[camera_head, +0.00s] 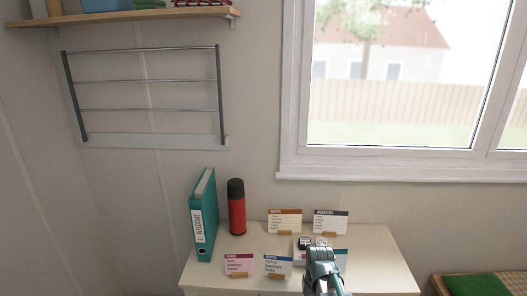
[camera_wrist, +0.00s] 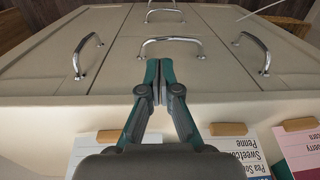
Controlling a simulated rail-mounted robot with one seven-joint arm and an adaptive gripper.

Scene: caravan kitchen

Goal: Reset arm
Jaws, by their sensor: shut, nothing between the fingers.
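My gripper (camera_head: 322,268) is in the head view at the lower middle, over the front part of the small cabinet's top (camera_head: 365,262). In the wrist view my gripper (camera_wrist: 160,84) has its two teal and grey fingers closed together, with nothing between them. The wrist view shows the cabinet's cream front (camera_wrist: 110,60) with several metal handles beyond the fingertips. In the head view my gripper hides part of a card and a small dark-and-white item (camera_head: 305,243) behind it.
On the cabinet top stand a teal binder (camera_head: 203,215), a red bottle with a black cap (camera_head: 237,207), and several cards in wooden holders, including a pink one (camera_head: 238,264) and a blue one (camera_head: 278,266). A wall rack (camera_head: 147,109) and window (camera_head: 395,75) are above. The cabinet top's right end is clear.

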